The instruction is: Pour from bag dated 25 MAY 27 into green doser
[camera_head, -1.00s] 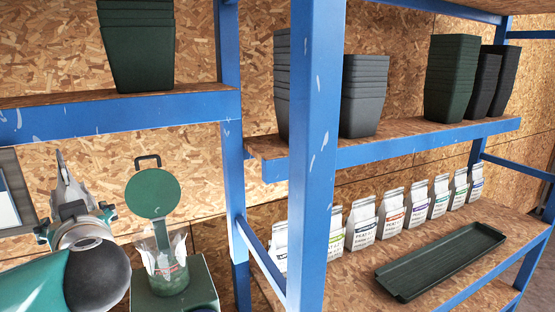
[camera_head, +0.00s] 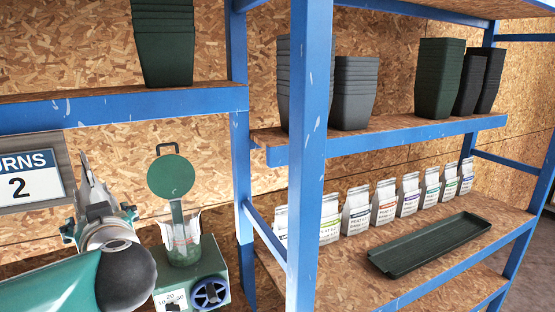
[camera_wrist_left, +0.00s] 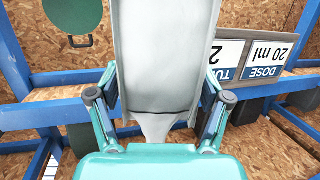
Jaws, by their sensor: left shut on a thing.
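The green doser (camera_head: 218,263) stands at the lower left in the head view. Its round green lid (camera_head: 171,176) stands up on a stem, and a clear flared hopper (camera_head: 182,245) with green contents sits below. The lid also shows in the left wrist view (camera_wrist_left: 72,14). My left gripper (camera_head: 100,212) is left of the doser, shut on a pale grey-white bag (camera_head: 88,180). In the left wrist view the bag (camera_wrist_left: 163,60) fills the space between my fingers (camera_wrist_left: 160,108). Its printed face and date are hidden. My right gripper is not in view.
A sign reading "TURNS 2" (camera_head: 30,178) hangs behind my left arm; "DOSE 20 ml" (camera_wrist_left: 268,62) shows in the wrist view. A blue shelf post (camera_head: 308,150) stands right of the doser. Several white bags (camera_head: 383,203) and a dark tray (camera_head: 425,243) sit on the right shelf.

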